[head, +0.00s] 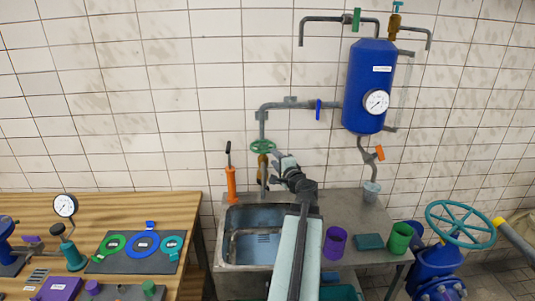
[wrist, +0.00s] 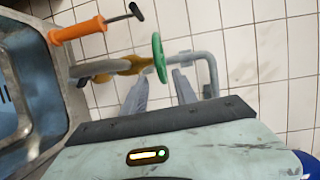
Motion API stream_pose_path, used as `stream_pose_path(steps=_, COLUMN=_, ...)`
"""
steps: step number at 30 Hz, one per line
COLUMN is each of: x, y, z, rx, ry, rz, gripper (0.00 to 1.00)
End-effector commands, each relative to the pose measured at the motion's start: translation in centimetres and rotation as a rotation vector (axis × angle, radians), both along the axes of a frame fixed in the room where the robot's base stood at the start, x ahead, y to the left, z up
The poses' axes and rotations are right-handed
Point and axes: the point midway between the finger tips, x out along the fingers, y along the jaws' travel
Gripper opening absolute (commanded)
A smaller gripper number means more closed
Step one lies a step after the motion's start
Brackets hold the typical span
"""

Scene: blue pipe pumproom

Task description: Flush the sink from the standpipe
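The standpipe is a grey pipe (head: 262,120) on the tiled wall with a green handwheel (head: 263,147) on a brass valve body (head: 263,168). The steel sink (head: 222,255) is below it; my arm covers its right part. My gripper (head: 280,163) is just right of the handwheel. In the wrist view, my gripper (wrist: 161,80) has its two fingers apart, with nothing held. There the green handwheel (wrist: 159,57) appears nearly edge-on, its near rim lying between the fingertips. I cannot tell whether they touch. The sink (wrist: 58,75) is at the left of the wrist view.
An orange hand pump (head: 231,184) stands left of the valve and shows in the wrist view (wrist: 80,31). A blue tank (head: 369,85) with a gauge hangs at right. Purple (head: 335,243) and green (head: 400,238) cups stand right of my arm. A wooden bench (head: 150,207) is at left.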

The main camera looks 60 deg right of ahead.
Motion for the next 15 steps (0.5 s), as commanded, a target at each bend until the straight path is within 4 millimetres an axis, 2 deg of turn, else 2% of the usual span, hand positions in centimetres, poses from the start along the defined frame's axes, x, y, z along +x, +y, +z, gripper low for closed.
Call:
stream_pose_path(steps=5, x=1.6, y=-2.2, z=-0.2, rx=0.0, ry=0.0, rz=-0.008, gripper=0.34)
stream_pose_path(steps=9, x=3.6, y=-4.0, z=-0.4, rx=0.0, ry=0.001, rz=-0.01, gripper=0.34)
stream_pose_path(steps=15, x=5.0, y=-5.1, z=-0.5, rx=0.001, ry=0.001, rz=-0.013, gripper=0.34)
